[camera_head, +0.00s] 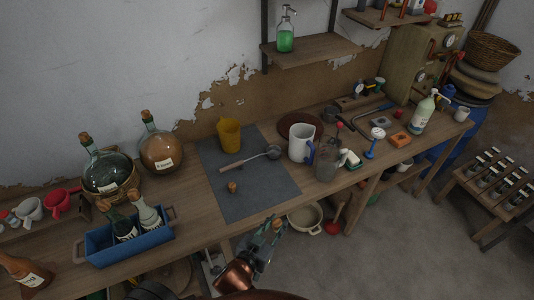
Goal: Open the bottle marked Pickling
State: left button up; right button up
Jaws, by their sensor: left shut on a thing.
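Two round glass demijohns stand at the left of the bench: a clear greenish one (108,172) in a basket and an amber one (161,150). Both have a cork in the neck and a pale label. The label words are too small to read surely, so I cannot tell which is marked Pickling. My left gripper (276,227) is in front of the bench's front edge, right of the demijohns and apart from them. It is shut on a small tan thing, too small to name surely. My right gripper is not in view.
A blue crate (98,253) with bottles stands before the demijohns.

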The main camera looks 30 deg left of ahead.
aim_at(24, 270)
jog(key=u, duration=0.55)
jog(key=i, duration=0.9)
jog(key=u, duration=0.7)
